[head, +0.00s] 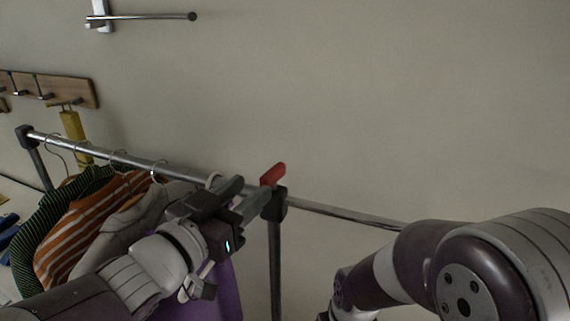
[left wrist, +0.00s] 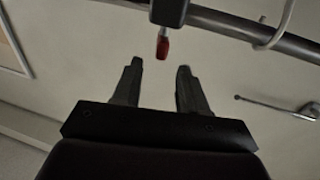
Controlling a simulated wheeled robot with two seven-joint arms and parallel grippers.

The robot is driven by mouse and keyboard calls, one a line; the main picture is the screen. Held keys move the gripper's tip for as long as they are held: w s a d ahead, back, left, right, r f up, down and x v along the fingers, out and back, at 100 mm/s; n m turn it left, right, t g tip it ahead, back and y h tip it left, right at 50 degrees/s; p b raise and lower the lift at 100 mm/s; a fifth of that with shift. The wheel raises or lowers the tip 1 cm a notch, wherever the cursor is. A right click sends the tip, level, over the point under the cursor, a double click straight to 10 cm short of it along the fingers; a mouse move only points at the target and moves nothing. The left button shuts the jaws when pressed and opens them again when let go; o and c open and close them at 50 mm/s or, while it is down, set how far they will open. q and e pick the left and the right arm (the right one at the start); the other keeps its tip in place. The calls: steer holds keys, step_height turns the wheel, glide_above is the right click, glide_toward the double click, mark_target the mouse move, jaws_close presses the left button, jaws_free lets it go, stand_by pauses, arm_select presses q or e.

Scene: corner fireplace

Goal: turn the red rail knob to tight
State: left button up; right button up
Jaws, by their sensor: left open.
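The red rail knob (head: 273,174) is a small red lever on the dark end bracket (head: 274,203) of a metal clothes rail (head: 190,177). In the left wrist view the red knob (left wrist: 162,47) hangs from the dark bracket (left wrist: 169,11), just beyond the fingertips and between their lines. My left gripper (head: 247,193) is open and close beside the knob at its left in the head view. Its two fingers (left wrist: 160,66) show apart and empty in the left wrist view. No contact with the knob shows. My right arm is at the lower right; its gripper is out of view.
Several garments on hangers, including an orange striped shirt (head: 85,228) and a purple one (head: 228,291), hang from the rail left of and below my left gripper. A wooden hook board (head: 62,89) and a metal wall rod (head: 150,17) are on the wall. The wall at the right is bare.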

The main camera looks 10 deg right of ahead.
mark_target(283, 163)
arm_select(q)
steer(key=x, duration=0.3)
steer(key=p+x, duration=0.1)
steer(key=shift+s+d+r, duration=0.15)
steer(key=shift+d, duration=0.25)
steer(key=w, duration=0.1)
steer(key=w+d+p, duration=0.1)
steer(key=w+d, duration=0.1)
steer(key=w, duration=0.1)
steer(key=shift+p, duration=0.4)
steer(key=shift+w+d+f, duration=0.2)
steer(key=shift+d, duration=0.15)
steer(key=shift+s+d, duration=0.1)
steer(key=shift+d, duration=0.25)
steer(key=shift+a, duration=0.15)
steer(key=c, duration=0.4)
jaws_close()
